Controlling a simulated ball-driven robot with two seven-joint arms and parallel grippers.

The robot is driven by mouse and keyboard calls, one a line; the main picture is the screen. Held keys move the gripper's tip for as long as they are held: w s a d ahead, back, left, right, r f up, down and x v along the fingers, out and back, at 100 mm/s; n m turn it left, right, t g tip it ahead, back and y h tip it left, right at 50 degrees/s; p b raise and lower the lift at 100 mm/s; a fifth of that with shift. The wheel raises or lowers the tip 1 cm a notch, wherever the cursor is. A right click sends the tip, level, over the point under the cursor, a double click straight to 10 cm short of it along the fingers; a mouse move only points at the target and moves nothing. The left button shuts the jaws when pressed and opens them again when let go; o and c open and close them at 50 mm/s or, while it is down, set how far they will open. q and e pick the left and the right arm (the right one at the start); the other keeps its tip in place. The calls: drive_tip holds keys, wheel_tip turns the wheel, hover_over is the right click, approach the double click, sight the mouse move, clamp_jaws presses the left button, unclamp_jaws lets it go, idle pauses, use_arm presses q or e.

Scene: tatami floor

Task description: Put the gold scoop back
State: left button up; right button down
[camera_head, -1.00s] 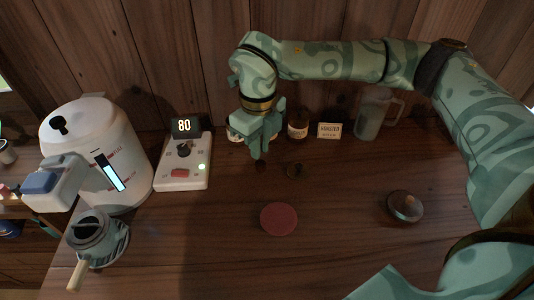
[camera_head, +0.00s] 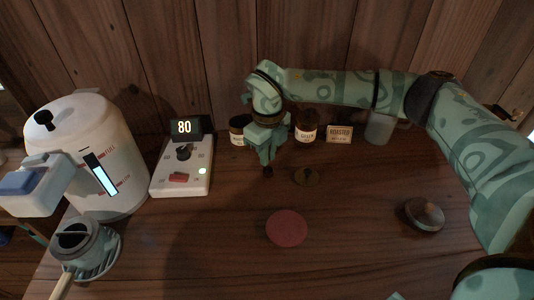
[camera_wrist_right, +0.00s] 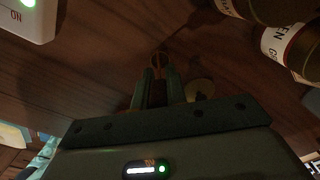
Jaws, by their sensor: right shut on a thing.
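My right gripper (camera_head: 267,165) is in front of the two jars, its fingers pointing down over the table. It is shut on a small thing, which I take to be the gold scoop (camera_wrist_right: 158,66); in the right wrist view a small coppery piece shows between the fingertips. Most of the scoop is hidden by the fingers. A small round gold-brown lid-like piece (camera_head: 306,176) lies on the table just right of the gripper. It also shows beside the fingers in the right wrist view (camera_wrist_right: 200,88). My left gripper is not in view.
Two labelled jars (camera_head: 306,128) (camera_head: 238,128), a small sign (camera_head: 339,133) and a pitcher (camera_head: 380,129) stand at the back. A control box (camera_head: 183,165) reading 80, a white kettle (camera_head: 85,150) and a handled pot (camera_head: 77,243) are left. A red disc (camera_head: 286,228) and lidded dish (camera_head: 424,214) lie in front.

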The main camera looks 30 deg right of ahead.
drive_tip(key=c, duration=1.4)
unclamp_jaws()
drive_tip(key=shift+f, duration=0.1)
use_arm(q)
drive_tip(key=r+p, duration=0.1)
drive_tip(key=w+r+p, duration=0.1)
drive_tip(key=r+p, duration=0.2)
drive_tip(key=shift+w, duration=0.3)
use_arm(e)
wheel_tip(320, 180, up, 12)
drive_tip(key=shift+r, duration=0.15)
